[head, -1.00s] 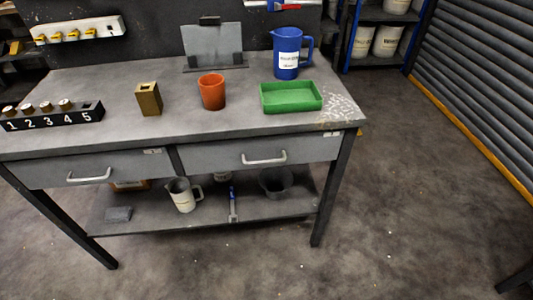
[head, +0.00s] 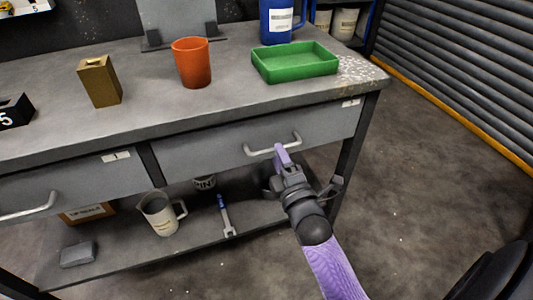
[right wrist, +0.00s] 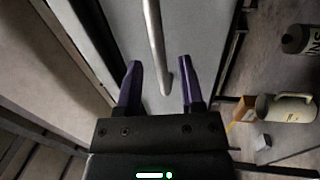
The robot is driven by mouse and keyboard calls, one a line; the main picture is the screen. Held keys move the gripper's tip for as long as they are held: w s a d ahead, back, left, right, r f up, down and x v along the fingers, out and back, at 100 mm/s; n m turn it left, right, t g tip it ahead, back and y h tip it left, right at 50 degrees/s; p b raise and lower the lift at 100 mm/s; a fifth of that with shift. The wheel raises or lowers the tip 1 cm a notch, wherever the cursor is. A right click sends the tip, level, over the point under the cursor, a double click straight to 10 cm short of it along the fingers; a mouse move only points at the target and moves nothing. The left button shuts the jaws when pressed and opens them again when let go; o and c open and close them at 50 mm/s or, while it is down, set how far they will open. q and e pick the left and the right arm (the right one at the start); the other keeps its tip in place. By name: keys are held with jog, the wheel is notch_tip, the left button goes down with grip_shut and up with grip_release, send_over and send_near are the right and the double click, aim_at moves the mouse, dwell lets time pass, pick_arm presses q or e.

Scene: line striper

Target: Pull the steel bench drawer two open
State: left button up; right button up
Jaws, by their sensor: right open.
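The steel bench's right drawer (head: 215,145), the one not marked 1, is shut, with its front flush under the top. Its curved metal handle (head: 257,151) also shows in the right wrist view (right wrist: 154,40). My right gripper (head: 282,152) is at the right end of the handle. In the right wrist view my right gripper (right wrist: 160,68) is open, and the handle bar lies in line with the gap between its two purple fingers. I cannot tell whether a finger touches the bar. My left gripper is not in view.
The left drawer (head: 75,182), marked 1, is shut. On the bench top stand a green tray (head: 295,72), an orange cup (head: 192,63), a blue jug (head: 275,22) and a brass block (head: 100,82). A white jug (head: 160,214) and a wrench (head: 226,217) are on the lower shelf.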

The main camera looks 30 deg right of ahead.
jog(key=shift+b+x, duration=0.35)
jog(key=shift+x, duration=1)
grip_shut()
dwell(0.4)
